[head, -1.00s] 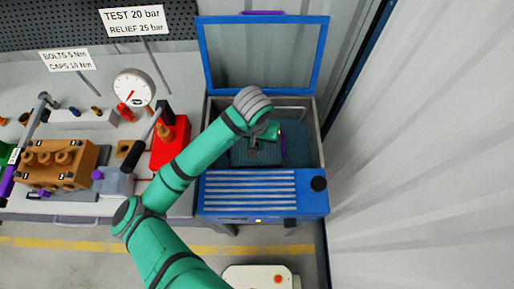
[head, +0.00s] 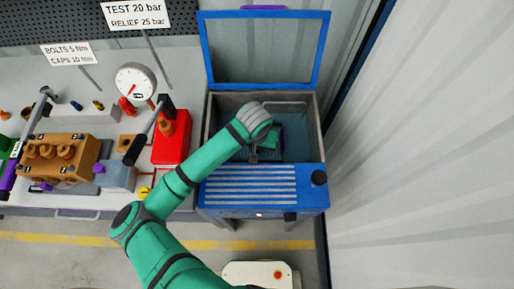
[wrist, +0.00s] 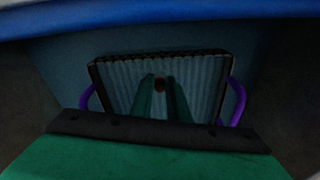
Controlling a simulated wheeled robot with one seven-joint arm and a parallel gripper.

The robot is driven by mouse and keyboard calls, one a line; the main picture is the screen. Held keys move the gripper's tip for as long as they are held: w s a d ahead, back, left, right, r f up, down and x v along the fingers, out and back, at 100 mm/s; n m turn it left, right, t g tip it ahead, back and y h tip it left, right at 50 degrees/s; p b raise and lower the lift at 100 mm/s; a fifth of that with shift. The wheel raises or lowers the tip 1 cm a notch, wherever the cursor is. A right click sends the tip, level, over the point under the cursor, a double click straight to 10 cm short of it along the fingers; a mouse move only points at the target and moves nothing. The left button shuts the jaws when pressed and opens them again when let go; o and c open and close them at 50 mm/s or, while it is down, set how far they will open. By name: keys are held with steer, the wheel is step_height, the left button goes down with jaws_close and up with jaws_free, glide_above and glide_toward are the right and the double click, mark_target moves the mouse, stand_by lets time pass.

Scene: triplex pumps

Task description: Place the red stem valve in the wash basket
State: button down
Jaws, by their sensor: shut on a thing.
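My gripper (wrist: 161,98) points down inside the open washer, over the wash basket. Its two green fingers are shut on a small dark reddish thing, the red stem valve (wrist: 160,85), of which only the end shows between the fingertips. The wash basket (wrist: 205,80) is a ribbed grey-blue tray with a dark rim and purple handles at both sides. I cannot tell whether the valve touches the basket floor. In the head view my gripper (head: 254,156) is partly hidden by my wrist, and the valve is not visible there.
The blue washer (head: 262,190) has its windowed lid (head: 263,50) raised at the back. Its tank walls surround my gripper. A bench to the left carries a red block (head: 171,143), a brown pump block (head: 60,160) and a pressure gauge (head: 135,82). A corrugated wall stands close on the right.

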steer(key=c, duration=1.7)
jaws_free()
steer(key=r, duration=0.4)
steer(key=s+r, duration=0.1)
steer(key=r, duration=0.7)
steer(key=shift+s+a+r, duration=0.1)
steer(key=shift+s+a, duration=0.05)
steer(key=shift+s, duration=0.05)
